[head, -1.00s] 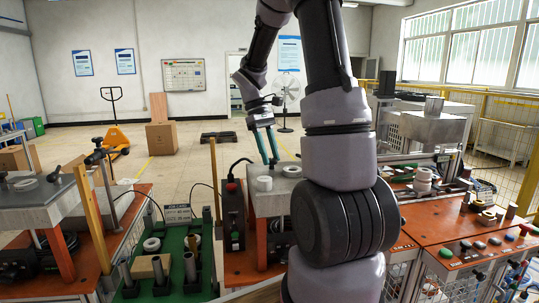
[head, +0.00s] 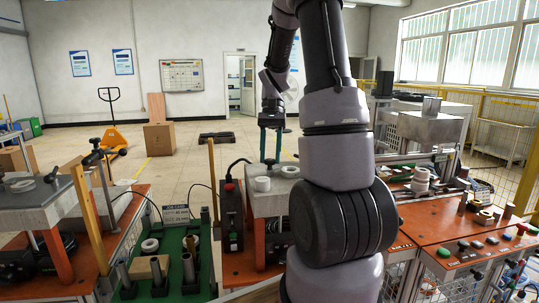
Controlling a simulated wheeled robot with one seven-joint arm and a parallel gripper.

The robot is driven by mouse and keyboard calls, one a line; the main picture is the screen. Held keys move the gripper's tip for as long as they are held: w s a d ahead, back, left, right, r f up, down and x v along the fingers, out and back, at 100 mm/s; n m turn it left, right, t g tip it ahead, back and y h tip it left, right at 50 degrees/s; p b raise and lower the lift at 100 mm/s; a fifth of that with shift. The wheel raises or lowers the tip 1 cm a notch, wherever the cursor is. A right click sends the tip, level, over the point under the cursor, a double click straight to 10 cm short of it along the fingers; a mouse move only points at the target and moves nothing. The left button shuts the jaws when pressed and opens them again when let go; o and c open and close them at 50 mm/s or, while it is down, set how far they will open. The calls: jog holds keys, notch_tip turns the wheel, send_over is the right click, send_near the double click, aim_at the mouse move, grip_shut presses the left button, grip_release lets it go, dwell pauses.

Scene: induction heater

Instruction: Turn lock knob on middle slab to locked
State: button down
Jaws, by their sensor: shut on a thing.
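The middle slab (head: 268,205) is a grey block on an orange-red base, partly hidden on its right by my arm. White rings (head: 262,184) sit on its top, with another white ring (head: 290,171) further back. My gripper (head: 271,161) points down at the back of this slab, its two greenish fingers nearly upright. It is shut on the lock knob, which is too small and covered to make out between the fingertips. I cannot tell the knob's angle.
A dark control box (head: 231,215) with a red button stands left of the slab, beside a wooden post (head: 213,180). A green tray (head: 172,242) with metal cylinders lies further left. An orange bench (head: 470,240) with buttons is at the right.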

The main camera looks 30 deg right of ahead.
jog(key=m, duration=0.2)
jog(key=m+t+y, duration=0.1)
jog(key=m, duration=0.1)
jog(key=shift+s+d+m+t, duration=0.1)
jog(key=shift+d+m+t, duration=0.05)
jog(key=shift+m+t, duration=0.2)
jog(key=shift+m, duration=0.25)
jog(key=shift+c, duration=2.2)
grip_release()
jog(key=v, duration=1.1)
jog(key=shift+f, duration=0.1)
